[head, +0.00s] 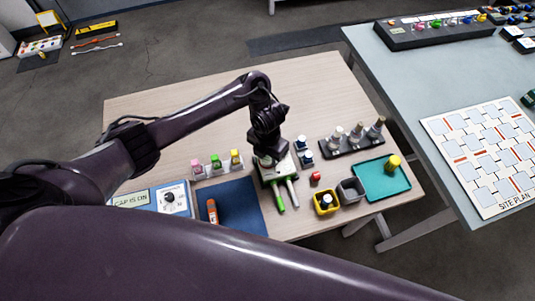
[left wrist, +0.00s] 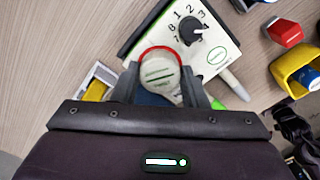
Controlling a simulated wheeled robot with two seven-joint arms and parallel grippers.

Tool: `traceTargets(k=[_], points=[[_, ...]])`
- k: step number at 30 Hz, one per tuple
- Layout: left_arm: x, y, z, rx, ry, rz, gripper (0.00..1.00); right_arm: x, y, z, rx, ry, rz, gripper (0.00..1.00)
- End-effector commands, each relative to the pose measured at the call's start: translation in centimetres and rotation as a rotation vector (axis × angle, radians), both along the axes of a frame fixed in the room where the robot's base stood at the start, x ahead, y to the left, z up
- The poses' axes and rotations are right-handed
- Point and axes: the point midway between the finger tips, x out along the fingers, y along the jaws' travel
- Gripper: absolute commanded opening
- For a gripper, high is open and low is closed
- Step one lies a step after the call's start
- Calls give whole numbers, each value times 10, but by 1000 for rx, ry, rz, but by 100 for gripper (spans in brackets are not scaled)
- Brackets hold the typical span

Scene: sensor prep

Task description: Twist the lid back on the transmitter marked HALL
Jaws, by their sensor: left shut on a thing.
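In the left wrist view the gripper (left wrist: 160,88) is shut on a pale round piece (left wrist: 158,72) with green stripes and a red rim, which looks like a lid or transmitter top. The fingers sit on either side of it. The numbered dial unit (left wrist: 210,50) is right behind it. I cannot read HALL on anything, and what lies below the held piece is hidden. My right gripper is not in view.
Around it are a blue mat (head: 240,200) with an orange tube (head: 212,211), a "CAP IS ON" display (head: 131,200), a yellow cup (head: 326,203), a grey bin (head: 350,190), a red block (head: 316,176), a black rack (head: 350,148) and a teal tray (head: 375,185). The table's far left is clear.

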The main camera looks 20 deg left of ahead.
Motion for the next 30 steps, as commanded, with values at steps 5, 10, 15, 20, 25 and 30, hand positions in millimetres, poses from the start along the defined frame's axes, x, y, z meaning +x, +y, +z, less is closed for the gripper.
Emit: traceTargets(k=[5,10,15,20,25,30], points=[[0,0,0,0,0,0,27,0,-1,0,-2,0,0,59],[0,0,-1,0,1,0,27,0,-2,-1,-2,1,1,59],[0,0,-2,1,0,0,27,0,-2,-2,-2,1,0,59],[0,0,-2,0,0,0,27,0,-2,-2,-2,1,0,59],[0,0,-2,0,0,0,27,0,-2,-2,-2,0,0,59],[0,0,-2,0,0,0,62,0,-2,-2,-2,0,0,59]])
